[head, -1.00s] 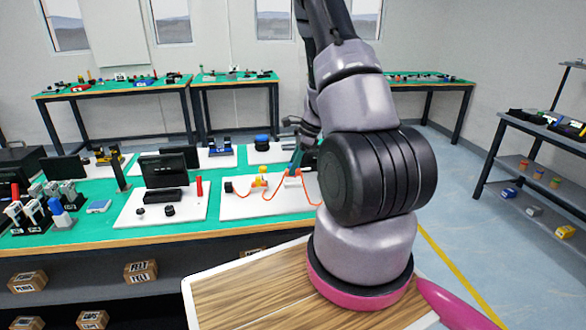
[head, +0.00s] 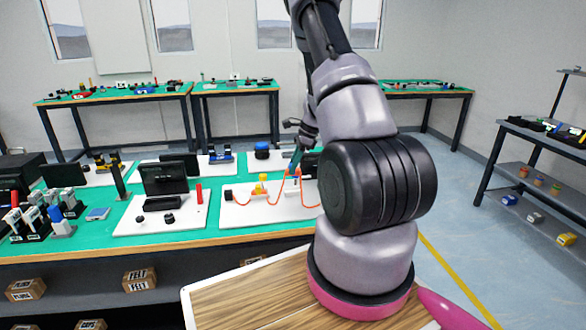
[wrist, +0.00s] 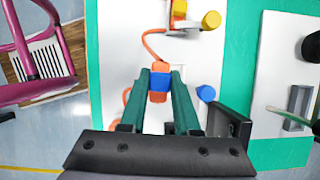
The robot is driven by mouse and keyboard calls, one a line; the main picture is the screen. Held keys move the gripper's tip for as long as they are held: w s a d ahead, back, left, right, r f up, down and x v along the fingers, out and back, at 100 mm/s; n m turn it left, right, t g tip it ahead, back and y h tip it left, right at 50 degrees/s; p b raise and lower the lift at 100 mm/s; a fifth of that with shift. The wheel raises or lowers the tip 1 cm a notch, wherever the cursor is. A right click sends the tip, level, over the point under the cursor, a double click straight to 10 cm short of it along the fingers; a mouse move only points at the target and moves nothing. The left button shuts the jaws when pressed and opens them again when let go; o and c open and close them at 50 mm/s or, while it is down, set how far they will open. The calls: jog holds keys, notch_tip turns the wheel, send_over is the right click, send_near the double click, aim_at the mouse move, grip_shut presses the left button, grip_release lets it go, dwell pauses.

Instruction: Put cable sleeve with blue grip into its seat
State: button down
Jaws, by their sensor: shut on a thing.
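The cable sleeve with its blue grip (wrist: 160,86) is between the green fingers of my gripper (wrist: 159,92) in the wrist view, with orange ends showing above and below the blue band. My gripper (head: 295,163) is shut on it, over the white board (head: 232,211) in the head view. An orange cable (wrist: 151,42) runs from the sleeve up to an orange piece (wrist: 180,9) at the top of the wrist view. A white fixture (wrist: 183,28) lies by that piece. I cannot tell which part is the seat, or whether the sleeve touches the board.
A yellow cylinder (wrist: 211,20) and a blue cylinder (wrist: 206,93) stand on the board to the right of the sleeve. A dark block (wrist: 229,124) is close to the right finger. Another white board (head: 130,220) with a black screen (head: 165,174) is to the left.

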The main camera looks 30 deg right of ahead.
jog(key=shift+w+d, duration=0.45)
jog(key=shift+w, duration=0.4)
jog(key=shift+w+d, duration=0.4)
jog(key=shift+w, duration=0.45)
jog(key=shift+f, duration=0.15)
jog(key=shift+f, duration=3.4)
jog(key=shift+f, duration=0.15)
jog(key=shift+f, duration=1)
jog(key=c, duration=0.6)
grip_release()
jog(key=shift+o, duration=0.2)
jog(key=v, duration=1.1)
